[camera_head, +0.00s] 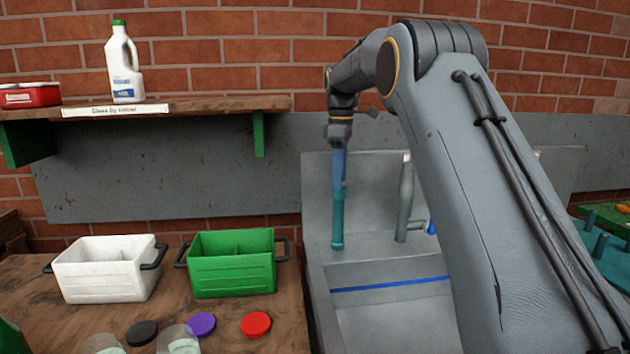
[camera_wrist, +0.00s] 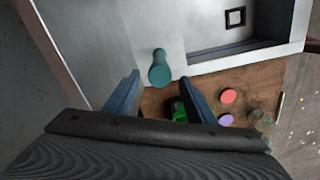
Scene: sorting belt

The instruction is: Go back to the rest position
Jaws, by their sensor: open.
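My gripper (camera_head: 339,182) points down over the back of the sink, at the end of my arm. Its two blue fingers stand apart in the wrist view (camera_wrist: 161,77). A teal cylinder-shaped thing (camera_head: 337,222) shows directly below the fingers in the head view. It also shows in the wrist view (camera_wrist: 159,70), between and beyond the fingertips. I cannot tell whether the fingers touch it, or what it stands on.
A grey sink (camera_head: 318,270) with a tap (camera_head: 405,200) lies below my arm. A white crate (camera_head: 105,270) and a green crate (camera_head: 233,265) stand on the wooden table, with black, purple and red lids (camera_head: 256,324) in front. A shelf (camera_head: 200,104) holds a white jug (camera_head: 123,65).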

